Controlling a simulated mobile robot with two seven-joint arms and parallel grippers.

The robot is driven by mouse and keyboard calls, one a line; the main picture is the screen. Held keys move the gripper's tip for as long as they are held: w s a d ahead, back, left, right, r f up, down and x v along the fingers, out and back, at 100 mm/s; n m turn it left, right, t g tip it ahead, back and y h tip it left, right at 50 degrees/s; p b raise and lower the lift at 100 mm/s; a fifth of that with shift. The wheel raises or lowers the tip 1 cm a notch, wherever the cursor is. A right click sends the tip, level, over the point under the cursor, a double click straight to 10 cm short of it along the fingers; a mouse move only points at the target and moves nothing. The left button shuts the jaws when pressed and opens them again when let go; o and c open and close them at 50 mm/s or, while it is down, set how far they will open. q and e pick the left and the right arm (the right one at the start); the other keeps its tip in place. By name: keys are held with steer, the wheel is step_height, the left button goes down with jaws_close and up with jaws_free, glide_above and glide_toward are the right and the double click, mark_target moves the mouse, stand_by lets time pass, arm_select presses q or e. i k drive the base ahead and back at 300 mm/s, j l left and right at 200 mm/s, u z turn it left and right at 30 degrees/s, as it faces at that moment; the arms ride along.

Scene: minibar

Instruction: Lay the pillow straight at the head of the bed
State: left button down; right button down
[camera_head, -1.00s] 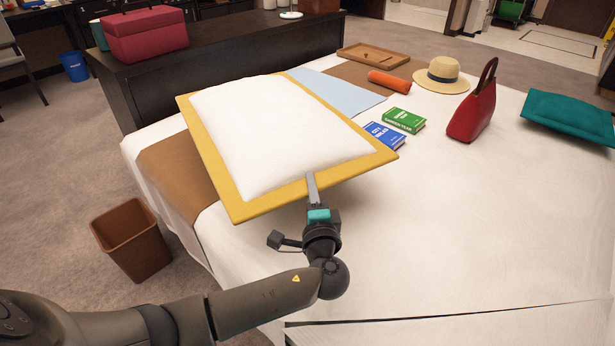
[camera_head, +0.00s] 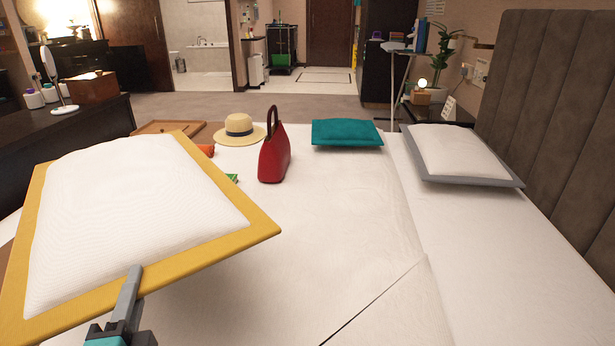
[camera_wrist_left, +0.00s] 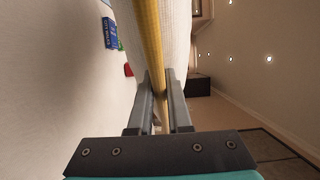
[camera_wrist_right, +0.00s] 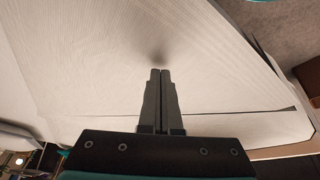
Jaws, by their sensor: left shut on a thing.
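A white pillow with a yellow border (camera_head: 140,225) is held tilted above the bed (camera_head: 330,240) at the left of the head view. My left gripper (camera_head: 130,285) is shut on its near edge; the left wrist view shows the yellow border (camera_wrist_left: 155,50) between the fingers. A white pillow with a grey border (camera_head: 458,152) lies on the bed at the right, near the brown padded headboard (camera_head: 550,110). My right gripper (camera_wrist_right: 160,72) shows only in its wrist view. Its fingers are together and empty, over white bedding (camera_wrist_right: 100,70); contact is unclear.
A red handbag (camera_head: 274,155), a straw hat (camera_head: 239,130) and a teal cushion (camera_head: 346,134) stand or lie on the bed's far side. The bed's middle is clear.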

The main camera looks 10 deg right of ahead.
mark_target(528, 314)
steer(key=j, duration=0.45)
steer(key=i+j, duration=0.15)
steer(key=j, duration=0.3)
steer(key=j+z, duration=0.3)
steer(key=j, duration=0.5)
steer(key=z, duration=2.5)
steer(key=i+l+z, duration=0.1)
steer(key=i+z, duration=0.6)
steer(key=i, duration=0.8)
